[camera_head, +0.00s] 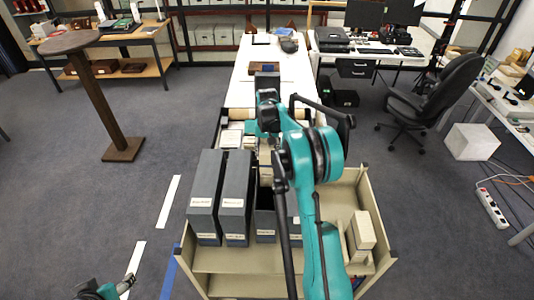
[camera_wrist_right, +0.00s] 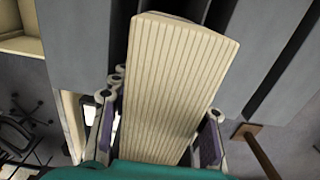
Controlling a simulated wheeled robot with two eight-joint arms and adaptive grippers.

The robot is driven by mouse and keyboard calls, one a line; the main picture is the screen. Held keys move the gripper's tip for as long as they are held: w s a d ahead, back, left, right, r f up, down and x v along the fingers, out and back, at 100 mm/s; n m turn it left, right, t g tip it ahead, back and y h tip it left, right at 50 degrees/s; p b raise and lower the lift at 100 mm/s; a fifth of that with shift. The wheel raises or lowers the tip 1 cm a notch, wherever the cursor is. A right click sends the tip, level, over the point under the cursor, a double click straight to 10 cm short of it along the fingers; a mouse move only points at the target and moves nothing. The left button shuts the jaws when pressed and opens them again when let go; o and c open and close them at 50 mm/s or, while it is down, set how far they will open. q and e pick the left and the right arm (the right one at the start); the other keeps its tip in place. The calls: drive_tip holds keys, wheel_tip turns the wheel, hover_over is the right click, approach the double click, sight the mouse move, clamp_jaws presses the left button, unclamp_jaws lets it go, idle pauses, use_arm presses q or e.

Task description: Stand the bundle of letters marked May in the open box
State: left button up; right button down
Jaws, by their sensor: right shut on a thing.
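In the right wrist view, a cream bundle of letters (camera_wrist_right: 175,85) with ribbed edges stands between the two fingers of my right gripper (camera_wrist_right: 158,140), which is shut on it. No May mark is readable. Dark grey box walls lie close around the bundle's far end. In the head view my teal right arm reaches over the cart and hides the gripper and most of the bundle. A dark, open-looking box (camera_head: 265,226) stands partly behind this arm. Part of my left arm shows at the lower left edge; its jaws are not clear.
Tall grey labelled boxes (camera_head: 205,196) stand upright on the beige cart (camera_head: 222,262), left of my right arm. A cream block (camera_head: 361,232) lies on the cart's right side. A white table (camera_head: 240,88) stands beyond. A wooden stand (camera_head: 100,100) is at left.

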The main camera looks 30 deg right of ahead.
sight(267, 146)
wheel_tip(267, 146, down, 2)
drive_tip(key=shift+f+b, duration=0.1)
drive_tip(key=shift+b, duration=0.65)
drive_tip(key=c, duration=0.7)
unclamp_jaws()
drive_tip(key=shift+r+p, duration=1.5)
drive_tip(key=shift+r, duration=1.6)
